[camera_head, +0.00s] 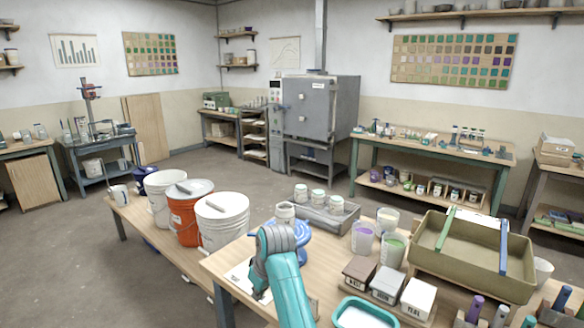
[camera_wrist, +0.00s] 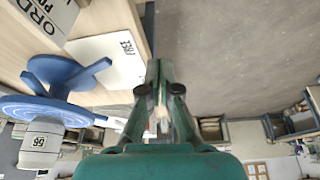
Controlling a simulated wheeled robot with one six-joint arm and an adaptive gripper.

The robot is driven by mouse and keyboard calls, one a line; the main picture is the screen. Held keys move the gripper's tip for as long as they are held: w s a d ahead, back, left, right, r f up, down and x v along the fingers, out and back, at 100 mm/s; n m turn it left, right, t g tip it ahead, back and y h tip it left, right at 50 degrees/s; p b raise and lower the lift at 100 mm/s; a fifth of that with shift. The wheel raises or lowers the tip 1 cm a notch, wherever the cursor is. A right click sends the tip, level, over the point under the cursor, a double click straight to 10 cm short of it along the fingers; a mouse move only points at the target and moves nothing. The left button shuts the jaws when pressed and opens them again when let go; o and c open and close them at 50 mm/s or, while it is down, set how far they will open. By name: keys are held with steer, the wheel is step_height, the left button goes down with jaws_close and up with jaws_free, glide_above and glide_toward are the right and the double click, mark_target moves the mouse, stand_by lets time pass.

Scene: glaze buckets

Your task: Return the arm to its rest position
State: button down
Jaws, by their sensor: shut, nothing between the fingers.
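My teal arm (camera_head: 283,285) rises at the lower middle of the head view, bent over the near table's left part. My gripper (camera_wrist: 156,68) shows in the wrist view with its two dark fingers together and nothing between them. In the head view the gripper is mostly hidden by the arm. A blue stand with a round plate (camera_wrist: 45,108) is beside the gripper in the wrist view, apart from it. A white jar (camera_wrist: 40,145) is at that plate; the jar also shows in the head view (camera_head: 285,211), behind my arm.
A white card (camera_wrist: 108,58) lies on the table beside the gripper. White and orange buckets (camera_head: 222,219) stand on the left table (camera_head: 140,211). A grey tray with jars (camera_head: 335,222), cups, small boxes (camera_head: 388,283) and a large tan basin (camera_head: 466,262) crowd the right. Open floor (camera_head: 75,270) lies left.

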steer(key=s+d+f+m+t, duration=0.1)
steer(key=s+d+f, duration=0.2)
steer(key=f, duration=0.4)
steer(key=s+d+f+m+t, duration=0.1)
steer(key=s+d+f, duration=0.3)
steer(key=f, duration=0.3)
steer(key=s+d+f+m+t, duration=0.1)
steer(key=s+d+f, duration=0.2)
steer(key=f, duration=0.4)
steer(key=s+d+f+m+t, duration=0.15)
steer(key=s+d+f, duration=0.25)
steer(key=s, duration=0.5)
steer(key=s+d+f+m+t, duration=0.1)
steer(key=s+d+f+t, duration=0.15)
steer(key=s+d, duration=0.4)
steer(key=s+d+r+m+t+h, duration=0.1)
steer(key=s+d+r, duration=0.1)
steer(key=s, duration=0.8)
steer(key=s+d+r+m+t+h, duration=0.1)
steer(key=s+d+r, duration=0.15)
steer(key=s, duration=0.75)
steer(key=s+d+r+m+t+h, duration=0.1)
steer(key=s+d+r+t, duration=0.1)
steer(key=s+r, duration=1.2)
step_height(320, 180, up, 4)
steer(key=shift+s+d+t, duration=0.2)
steer(key=shift+d+t, duration=0.05)
steer(key=shift+t, duration=0.15)
steer(key=shift+m, duration=0.25)
